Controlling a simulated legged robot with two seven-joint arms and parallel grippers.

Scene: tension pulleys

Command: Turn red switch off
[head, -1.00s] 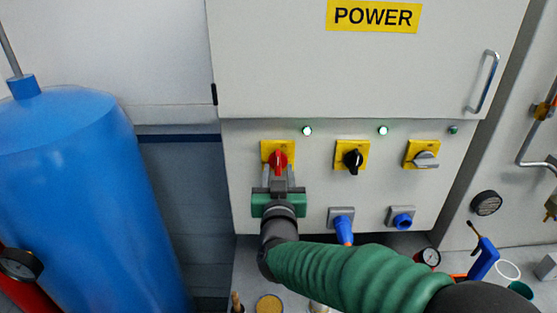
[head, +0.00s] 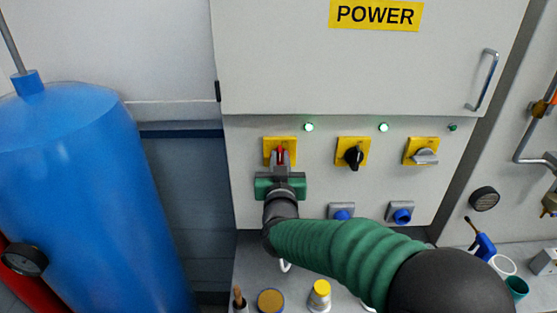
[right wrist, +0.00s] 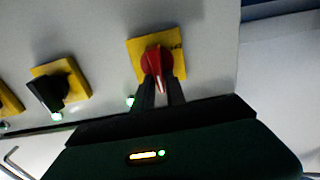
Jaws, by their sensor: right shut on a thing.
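The red switch (head: 281,153) is a rotary knob on a yellow plate (head: 269,143), at the left of a row on the grey power cabinet. My right gripper (head: 281,160) is at the knob, with its fingers on either side of it. In the right wrist view the red knob (right wrist: 157,60) sits between the two dark fingertips (right wrist: 159,80), which are shut on it. The fingers hide part of the knob in the head view. My left gripper is not in view.
A black switch (head: 354,154) and a grey switch (head: 425,156) sit to the right on yellow plates. Blue sockets (head: 402,216) are below. A large blue tank (head: 85,190) stands left. Several small items, including a yellow-topped container (head: 320,290), stand on the surface below.

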